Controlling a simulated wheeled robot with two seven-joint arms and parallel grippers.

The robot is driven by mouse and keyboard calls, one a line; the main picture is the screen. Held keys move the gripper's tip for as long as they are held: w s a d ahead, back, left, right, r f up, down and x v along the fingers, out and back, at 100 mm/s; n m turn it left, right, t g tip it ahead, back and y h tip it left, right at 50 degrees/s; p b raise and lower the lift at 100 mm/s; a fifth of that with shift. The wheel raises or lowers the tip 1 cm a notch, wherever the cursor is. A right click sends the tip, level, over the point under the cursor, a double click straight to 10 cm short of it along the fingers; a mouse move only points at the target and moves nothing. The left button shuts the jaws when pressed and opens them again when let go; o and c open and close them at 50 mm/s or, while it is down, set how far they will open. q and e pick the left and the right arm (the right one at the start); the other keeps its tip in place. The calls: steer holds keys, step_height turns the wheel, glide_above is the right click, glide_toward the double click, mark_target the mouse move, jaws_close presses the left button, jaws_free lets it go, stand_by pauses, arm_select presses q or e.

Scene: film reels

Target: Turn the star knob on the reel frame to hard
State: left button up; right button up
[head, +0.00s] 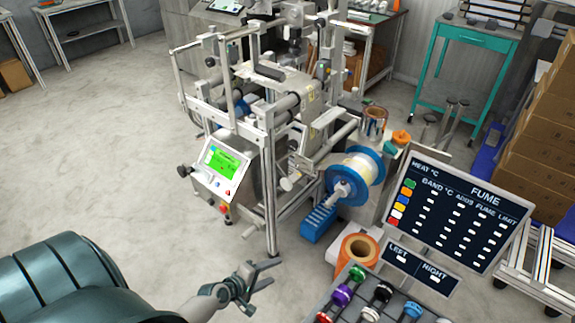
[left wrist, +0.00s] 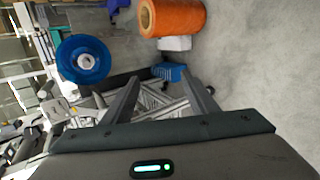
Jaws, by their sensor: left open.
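The reel frame (head: 272,165) is a grey metal machine with a lit green screen (head: 222,160), standing left of centre in the head view. A blue-flanged reel (head: 365,178) is mounted at its right side; the blue reel also shows in the left wrist view (left wrist: 84,60). Small dark knobs show on the frame, but I cannot tell which one is the star knob or read any hard marking. My left gripper (head: 262,275) is open and empty, in front of the frame and apart from it; its two fingers show in the left wrist view (left wrist: 160,95). My right gripper is not in view.
A blue block (head: 318,224) stands below the reel. An orange roll (head: 356,252) lies on the floor side, left of a dark sign board (head: 460,205). A tray of coloured knobs (head: 375,300) is at the front right.

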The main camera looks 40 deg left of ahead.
mark_target(291, 147)
arm_select(q)
steer(key=w+a+r+n+t, duration=0.2)
steer(key=w+a+r+n, duration=0.1)
steer(key=r, duration=0.6)
steer(key=w+a+r+n+t, duration=0.2)
steer(key=w+a+r+n, duration=0.2)
steer(key=a+r+n, duration=0.2)
steer(key=w+a+r+n+t+b, duration=0.1)
steer(key=w+a+r+n+t, duration=0.1)
steer(key=r+n, duration=0.6)
step_height(291, 147, up, 5)
steer(key=w+a, duration=0.1)
steer(key=a, duration=0.1)
steer(key=shift+w+a+t+y, duration=0.15)
steer(key=shift+a+t+y, duration=0.2)
steer(key=shift+t+y, duration=0.05)
steer(key=shift+w, duration=0.1)
steer(key=w, duration=0.5)
steer(key=w+d, duration=0.1)
steer(key=w, duration=1.1)
steer(key=shift+w+d+f+p, duration=0.1)
steer(key=shift+d+f+p, duration=0.1)
steer(key=shift+p, duration=0.1)
steer(key=c, duration=1.1)
